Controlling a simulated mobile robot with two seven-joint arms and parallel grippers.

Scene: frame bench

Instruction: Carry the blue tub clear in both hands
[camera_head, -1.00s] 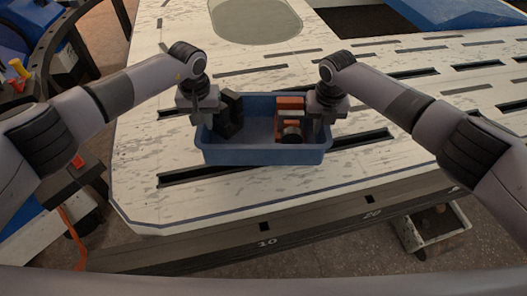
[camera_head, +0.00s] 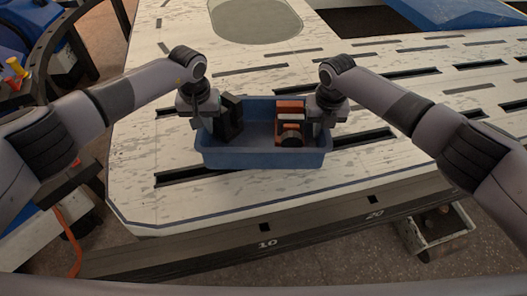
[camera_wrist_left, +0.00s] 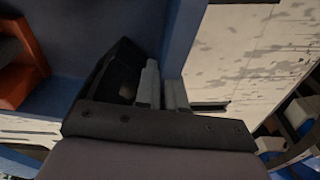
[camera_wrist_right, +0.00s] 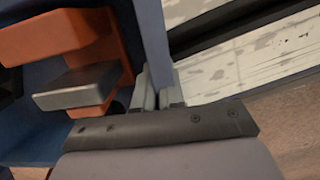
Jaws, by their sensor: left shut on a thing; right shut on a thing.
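The blue tub (camera_head: 262,159) is an open rectangular box over the pale bench near its front edge, looking level. I cannot tell whether its base touches the bench. My left gripper (camera_head: 207,124) is shut on the tub's left wall, whose rim shows between the fingers in the left wrist view (camera_wrist_left: 184,40). My right gripper (camera_head: 326,121) is shut on the right wall, also seen in the right wrist view (camera_wrist_right: 153,42). Inside the tub are a black angled part (camera_head: 229,118) at left and an orange part with grey pieces (camera_head: 291,108) at right. The fingertips are partly hidden.
The slotted pale bench (camera_head: 400,145) has free surface to the right and in front of the tub. A grey oval patch (camera_head: 255,20) lies behind it. A blue sloped piece (camera_head: 455,12) is at the back right. A small crate (camera_head: 440,236) stands below the front edge.

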